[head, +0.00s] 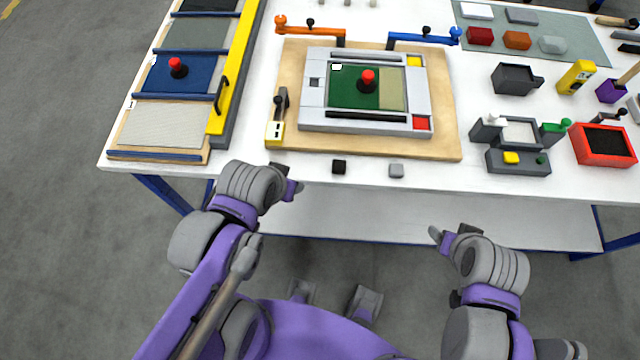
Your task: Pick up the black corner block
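The black corner block (339,166) is a small dark cube lying on the white table near its front edge, in front of the wooden board. A similar grey block (396,170) lies to its right with a gap between them. My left gripper (289,182) is at the table's front edge, left of the black block and apart from it. My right gripper (450,235) is in front of the table edge, to the right of and nearer than both blocks. Neither gripper appears to hold anything. Their fingers are too small and angled to show their opening.
A grey frame (312,118) with a green panel, red knob and coloured corners sits on the wooden board (445,140). A tray rack (170,150) stands left. A grey fixture (518,160) and red bin (603,145) stand right. The table around the blocks is clear.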

